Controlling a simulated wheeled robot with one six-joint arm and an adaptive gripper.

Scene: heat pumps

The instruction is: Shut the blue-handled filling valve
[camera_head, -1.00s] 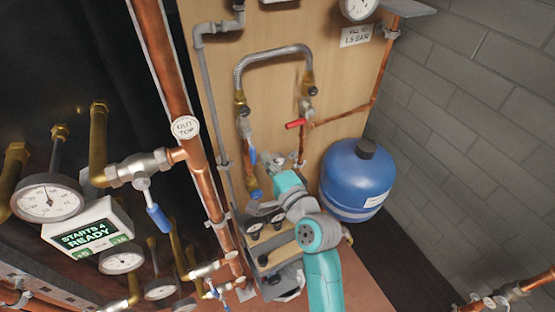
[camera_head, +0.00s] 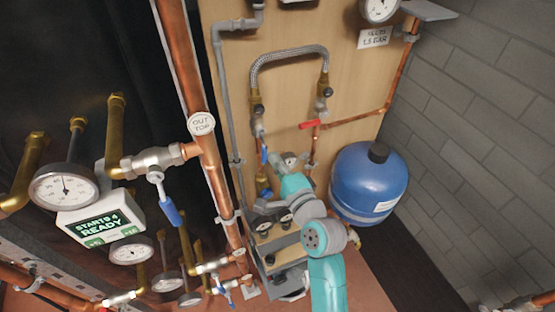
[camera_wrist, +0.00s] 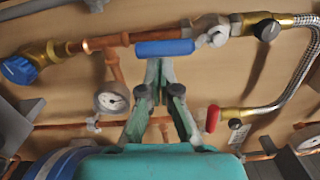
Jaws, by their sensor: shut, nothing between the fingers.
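The filling valve's blue handle (camera_wrist: 165,47) lies along the copper pipe in the wrist view, joined at its right end to a silver valve body (camera_wrist: 211,30). In the head view the blue handle (camera_head: 264,153) shows small, on the vertical pipe run below the braided hose. My gripper (camera_wrist: 161,70) is shut and empty. Its fingertips are just below the blue handle in the wrist view; whether they touch it I cannot tell. In the head view my gripper (camera_head: 292,161) is just right of the handle.
A red handle (camera_wrist: 212,118) and a braided hose (camera_wrist: 302,62) are close by on the right. A gauge (camera_wrist: 112,100) and a blue cap (camera_wrist: 18,70) are to the left. A blue tank (camera_head: 368,185) stands right of my arm. Another blue-handled valve (camera_head: 168,207) is nearer, at left.

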